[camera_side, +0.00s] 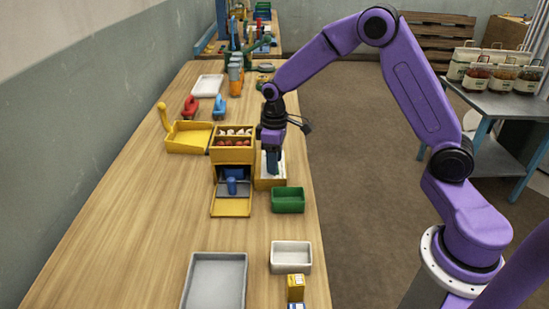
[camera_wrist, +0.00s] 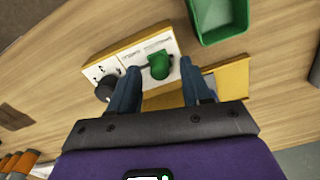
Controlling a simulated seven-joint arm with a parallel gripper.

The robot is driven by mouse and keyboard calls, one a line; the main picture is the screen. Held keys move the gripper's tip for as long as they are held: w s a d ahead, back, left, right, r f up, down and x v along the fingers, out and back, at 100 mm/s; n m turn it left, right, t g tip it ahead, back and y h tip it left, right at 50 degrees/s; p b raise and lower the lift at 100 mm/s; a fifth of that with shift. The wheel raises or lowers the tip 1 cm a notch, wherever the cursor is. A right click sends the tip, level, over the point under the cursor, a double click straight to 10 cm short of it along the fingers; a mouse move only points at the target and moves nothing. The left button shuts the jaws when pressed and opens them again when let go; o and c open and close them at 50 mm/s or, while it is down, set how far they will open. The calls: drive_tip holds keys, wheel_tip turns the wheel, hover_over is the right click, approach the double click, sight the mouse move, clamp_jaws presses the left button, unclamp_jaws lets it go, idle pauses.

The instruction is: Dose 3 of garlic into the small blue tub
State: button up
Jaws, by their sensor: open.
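My gripper (camera_side: 272,165) points down over a yellow-edged white panel (camera_side: 265,182) beside the yellow dispenser box (camera_side: 233,155). In the wrist view, its blue fingers (camera_wrist: 160,88) are apart, with a green knob (camera_wrist: 159,66) between them; whether they touch it I cannot tell. A dark round knob (camera_wrist: 106,88) sits on the same panel (camera_wrist: 130,62). The box top holds whitish and reddish pieces (camera_side: 233,133), too small to identify surely as garlic. A small blue object (camera_side: 231,186), possibly the blue tub, is in the box's lower opening; its contents are not visible.
A green tub (camera_side: 288,200) stands close to the panel and also shows in the wrist view (camera_wrist: 218,18). A yellow scoop-like tray (camera_side: 188,137) lies left of the box. A white tub (camera_side: 291,257) and grey tray (camera_side: 215,282) are nearer. The table's left side is clear.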

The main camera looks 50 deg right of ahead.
clamp_jaws()
drive_tip(key=shift+w+d, duration=1.25)
unclamp_jaws()
drive_tip(key=shift+d, duration=0.1)
